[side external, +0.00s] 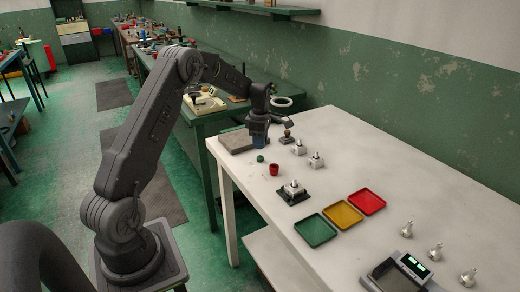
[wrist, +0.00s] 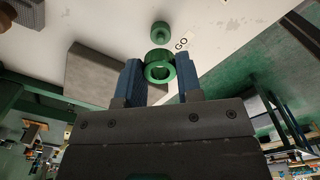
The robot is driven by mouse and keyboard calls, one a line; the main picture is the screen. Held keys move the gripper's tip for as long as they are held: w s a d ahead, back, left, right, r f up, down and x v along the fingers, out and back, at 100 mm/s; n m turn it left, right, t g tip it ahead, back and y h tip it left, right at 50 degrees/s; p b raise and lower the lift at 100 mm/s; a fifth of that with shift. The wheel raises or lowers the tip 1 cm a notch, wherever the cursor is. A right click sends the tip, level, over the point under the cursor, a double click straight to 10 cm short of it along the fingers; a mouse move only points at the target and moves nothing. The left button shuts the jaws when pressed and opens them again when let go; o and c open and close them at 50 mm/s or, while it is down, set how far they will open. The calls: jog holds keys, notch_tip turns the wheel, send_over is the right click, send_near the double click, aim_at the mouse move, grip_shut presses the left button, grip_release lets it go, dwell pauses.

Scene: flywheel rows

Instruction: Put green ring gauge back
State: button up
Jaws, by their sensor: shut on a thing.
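My gripper (wrist: 160,72) has its blue fingers closed on either side of the green ring gauge (wrist: 158,54), with the ring's hole facing the wrist camera. In the side view my gripper (side external: 261,142) is low over the far left end of the white table; the ring cannot be made out there. A small round green piece (wrist: 160,32) stands on the table just beyond the ring in the wrist view, beside a "GO" label (wrist: 181,43). It also shows in the side view (side external: 260,158), in front of the gripper. Whether the ring touches anything is unclear.
A red cup-like piece (side external: 273,169) stands near the green piece. A grey slab (side external: 238,141) lies at the table's far left corner. Metal parts, a dark fixture (side external: 296,197), green (side external: 315,230), yellow (side external: 343,214) and red (side external: 367,201) trays and a scale (side external: 398,272) stand further right.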

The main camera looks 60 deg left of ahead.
jog(key=shift+f, duration=1.7)
jog(key=shift+f, duration=0.25)
jog(key=shift+f, duration=0.25)
jog(key=o, duration=1.1)
jog(key=shift+c, duration=0.2)
